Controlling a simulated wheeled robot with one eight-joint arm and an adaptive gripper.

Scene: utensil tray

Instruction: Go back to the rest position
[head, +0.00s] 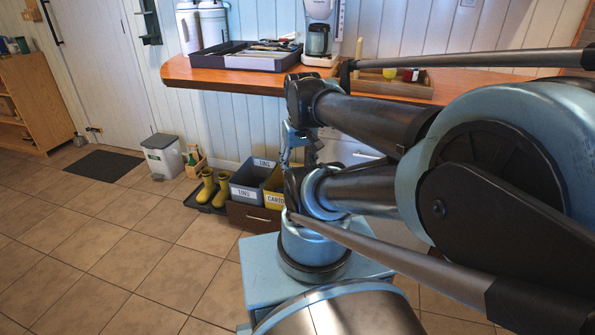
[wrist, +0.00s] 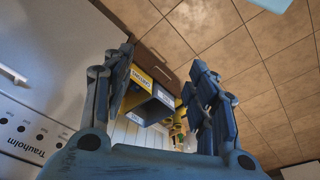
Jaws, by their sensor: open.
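My gripper (wrist: 160,62) is open and empty in the wrist view, its two dark blue fingers well apart. In the head view my gripper (head: 298,143) hangs below the front of the wooden counter, partly hidden by my arm links. The utensil tray (head: 262,61) lies on the counter with several utensils in it, some of them too small to tell apart.
A white appliance (wrist: 35,125) fills the left of the wrist view. A coffee maker (head: 319,35) stands on the counter (head: 205,75).

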